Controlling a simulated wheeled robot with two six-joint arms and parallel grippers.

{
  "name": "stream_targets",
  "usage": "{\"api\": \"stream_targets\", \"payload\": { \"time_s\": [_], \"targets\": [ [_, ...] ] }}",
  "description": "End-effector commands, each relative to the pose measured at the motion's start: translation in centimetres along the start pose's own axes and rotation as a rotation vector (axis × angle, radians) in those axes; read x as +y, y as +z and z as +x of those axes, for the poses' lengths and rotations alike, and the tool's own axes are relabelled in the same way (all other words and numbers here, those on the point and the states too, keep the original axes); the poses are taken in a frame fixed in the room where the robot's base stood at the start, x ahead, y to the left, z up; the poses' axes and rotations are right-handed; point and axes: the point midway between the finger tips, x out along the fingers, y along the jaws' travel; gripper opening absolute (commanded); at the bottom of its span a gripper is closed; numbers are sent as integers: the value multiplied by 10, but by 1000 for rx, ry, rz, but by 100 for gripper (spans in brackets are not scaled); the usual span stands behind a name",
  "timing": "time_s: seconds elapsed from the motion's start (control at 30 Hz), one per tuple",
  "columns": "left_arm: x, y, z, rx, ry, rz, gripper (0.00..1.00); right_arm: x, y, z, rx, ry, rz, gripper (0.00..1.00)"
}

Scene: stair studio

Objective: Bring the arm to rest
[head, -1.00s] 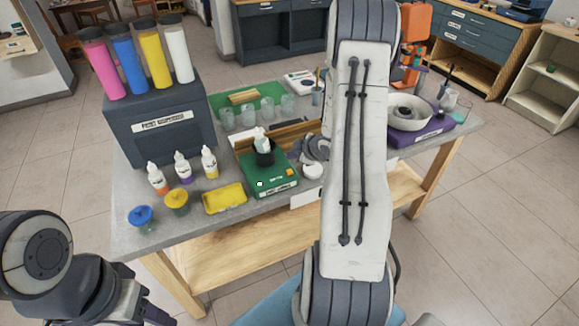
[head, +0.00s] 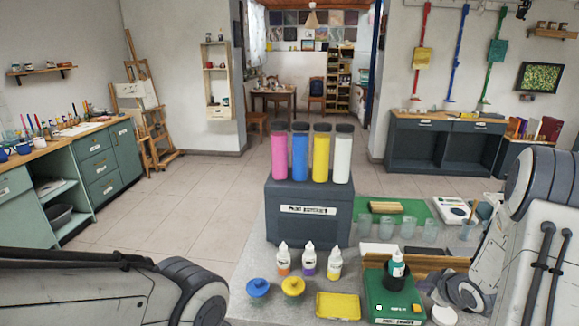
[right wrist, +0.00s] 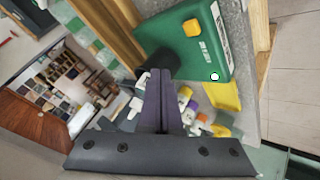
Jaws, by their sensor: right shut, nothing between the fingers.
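My right arm comes in from the right in the head view. Its gripper is partly hidden there. In the right wrist view the two dark fingers of my right gripper (right wrist: 162,78) lie together, with nothing between them. The gripper is beside a green machine (head: 391,302) with a black cup holding a small white bottle (head: 397,268). The machine (right wrist: 188,42) also shows in the right wrist view, beyond the fingertips. Whether the fingers touch the cup I cannot tell. My left arm shows at the lower left of the head view; its gripper is outside the picture.
On the grey worktable (head: 252,272) are a dark dispenser box (head: 303,229) with pink, blue, yellow and white tubes, small dropper bottles (head: 308,263), blue and yellow lidded jars, and a yellow tray (head: 338,306). Clear cups stand behind the machine. Open floor lies left of the table.

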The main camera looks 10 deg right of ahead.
Motion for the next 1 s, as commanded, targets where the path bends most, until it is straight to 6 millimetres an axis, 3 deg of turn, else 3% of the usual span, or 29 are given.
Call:
{"api": "stream_targets", "payload": {
  "time_s": [0.17, 0.27, 0.4, 0.5, 0.6, 0.73, 0.9, 1.0],
  "targets": [
    [0, 0, 0, 0, 0, 0, 50, -26, -81, -16, -86, -51, -2, 0],
    [0, 0, 0, 0, 0, 0, 50, -59, -128, -40, -147, -92, 27, 0],
    [0, 0, 0, 0, 0, 0, 50, -121, -178, -87, -222, -169, 80, 0],
    [0, 0, 0, 0, 0, 0, 50, -173, -200, -130, -275, -244, 115, 0],
    [0, 0, 0, 0, 0, 0, 50, -225, -208, -179, -332, -336, 141, 0],
    [0, 0, 0, 0, 0, 0, 50, -282, -201, -239, -411, -456, 149, 0],
    [0, 0, 0, 0, 0, 0, 50, -320, -184, -290, -489, -558, 141, 0],
    [0, 0, 0, 0, 0, 0, 50, -328, -178, -302, -512, -582, 137, 0]
  ]
}}
